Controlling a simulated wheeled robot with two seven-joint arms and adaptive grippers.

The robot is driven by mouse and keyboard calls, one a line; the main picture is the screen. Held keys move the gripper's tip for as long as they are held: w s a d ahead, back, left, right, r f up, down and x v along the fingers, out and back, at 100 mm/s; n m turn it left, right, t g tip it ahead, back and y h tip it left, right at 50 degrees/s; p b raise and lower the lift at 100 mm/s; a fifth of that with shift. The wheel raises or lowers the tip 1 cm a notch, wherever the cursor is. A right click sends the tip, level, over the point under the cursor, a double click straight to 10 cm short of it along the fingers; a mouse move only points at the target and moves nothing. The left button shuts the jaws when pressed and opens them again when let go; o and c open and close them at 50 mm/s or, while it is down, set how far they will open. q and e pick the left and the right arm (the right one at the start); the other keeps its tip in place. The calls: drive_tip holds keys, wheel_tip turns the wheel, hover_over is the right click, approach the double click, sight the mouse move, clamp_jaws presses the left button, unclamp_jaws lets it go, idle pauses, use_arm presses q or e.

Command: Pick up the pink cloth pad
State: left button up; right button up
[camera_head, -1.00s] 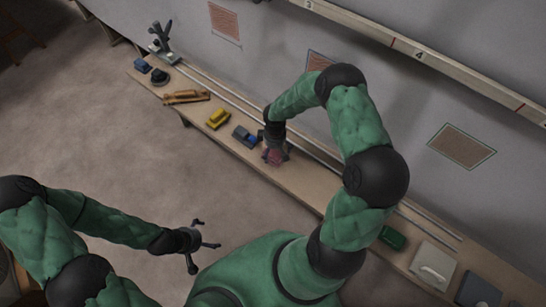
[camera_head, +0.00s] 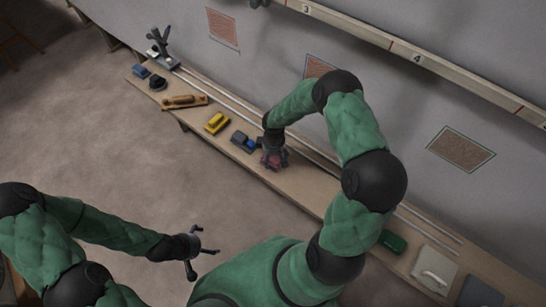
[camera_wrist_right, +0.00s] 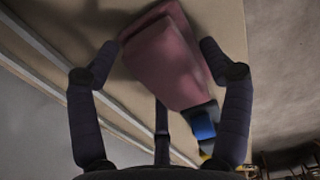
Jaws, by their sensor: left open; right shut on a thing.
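The pink cloth pad (camera_wrist_right: 165,62) is between the fingers of my right gripper (camera_wrist_right: 160,62) in the right wrist view. It looks folded, and the bench top shows around it. In the head view the pad (camera_head: 273,162) is a small pink patch, partly hidden under my right gripper (camera_head: 273,158). My right gripper is shut on the pad, low over the bench; I cannot tell whether the pad touches the bench. My left gripper (camera_head: 193,250) is open and empty, over the floor away from the bench.
The long bench (camera_head: 310,188) runs along the wall. A blue and grey object (camera_head: 243,141) sits close beside my right gripper. Beyond it are a yellow object (camera_head: 216,122) and a wooden tool (camera_head: 184,101). Rails run along the back.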

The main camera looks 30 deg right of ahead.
drive_tip(key=shift+r, duration=0.45)
wheel_tip(320, 180, up, 2)
drive_tip(key=shift+w+r+p, duration=0.1)
drive_tip(key=shift+r+p, duration=0.15)
drive_tip(key=shift+p, duration=0.35)
drive_tip(key=s+a+r+p, duration=0.4)
drive_tip(key=a+r, duration=0.5)
drive_tip(key=a, duration=0.4)
drive_tip(key=shift+s+r, duration=0.25)
drive_tip(key=shift+s, duration=0.45)
